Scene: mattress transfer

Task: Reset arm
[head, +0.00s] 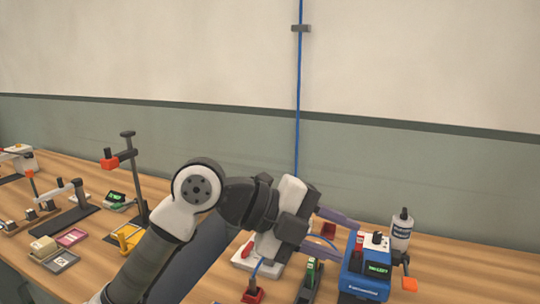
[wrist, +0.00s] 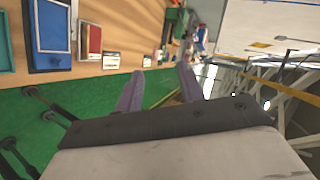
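My arm reaches up from the bottom of the head view and bends to the right over the workbench (head: 215,270). My gripper (head: 346,236) points right, towards a blue device (head: 366,270) with a lit green display. Its two purple fingers are spread apart. In the wrist view the fingers of my gripper (wrist: 160,72) also stand apart, with nothing held between them. Whether a fingertip touches the blue device cannot be told. My arm and gripper hide part of the bench behind them.
A white bottle (head: 401,230) stands behind the blue device. A dark stand with a red clamp (head: 128,165) rises left of my arm. Small trays (head: 60,261) and other tools crowd the left bench. A blue cable (head: 299,100) hangs down the wall. The bench's right end looks clear.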

